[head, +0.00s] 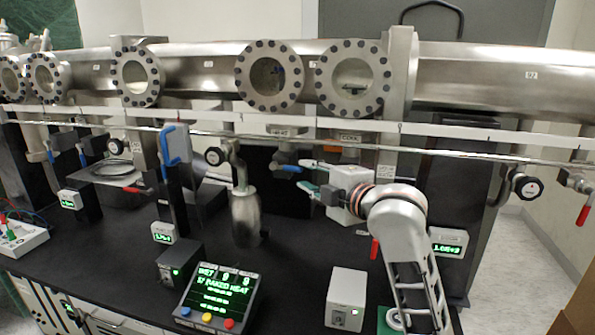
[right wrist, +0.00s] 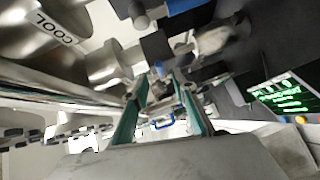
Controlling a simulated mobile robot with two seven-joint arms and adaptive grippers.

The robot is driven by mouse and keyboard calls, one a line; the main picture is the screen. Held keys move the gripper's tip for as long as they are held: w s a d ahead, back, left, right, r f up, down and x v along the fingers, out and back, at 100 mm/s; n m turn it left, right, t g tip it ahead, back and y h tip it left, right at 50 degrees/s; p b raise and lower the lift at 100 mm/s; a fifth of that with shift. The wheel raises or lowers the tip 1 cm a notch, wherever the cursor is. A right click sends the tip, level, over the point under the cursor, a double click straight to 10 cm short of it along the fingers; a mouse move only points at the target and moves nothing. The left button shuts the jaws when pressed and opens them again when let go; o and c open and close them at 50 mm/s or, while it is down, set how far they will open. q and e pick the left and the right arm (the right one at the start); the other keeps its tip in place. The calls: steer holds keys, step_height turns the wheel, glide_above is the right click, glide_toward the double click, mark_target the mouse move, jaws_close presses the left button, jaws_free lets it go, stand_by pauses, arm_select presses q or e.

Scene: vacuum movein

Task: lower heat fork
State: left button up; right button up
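A block with a small label (head: 281,131) hangs under the steel tube; I cannot read the label clearly, and no part is clearly marked as the heat fork. A blue lever (head: 287,168) sits below that block. My right gripper (head: 303,176) comes from the right and points left, its teal fingers apart near the lever; I cannot tell whether they touch it. The right wrist view shows the fingers (right wrist: 160,105) spread with nothing clearly between them. A part marked COOL (head: 350,138) is just above and right of the gripper; it also shows in the right wrist view (right wrist: 57,28). My left gripper is not in view.
A larger blue handle (head: 172,146) stands to the left. A steel vessel (head: 246,212) stands below the gripper's left. A green-lit display box (head: 222,292) and white box (head: 346,298) stand on the front of the black bench (head: 290,275). A long rod and round gauges cross the middle.

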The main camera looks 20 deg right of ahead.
mark_target(296, 170)
steer(key=x, duration=0.5)
jaws_close()
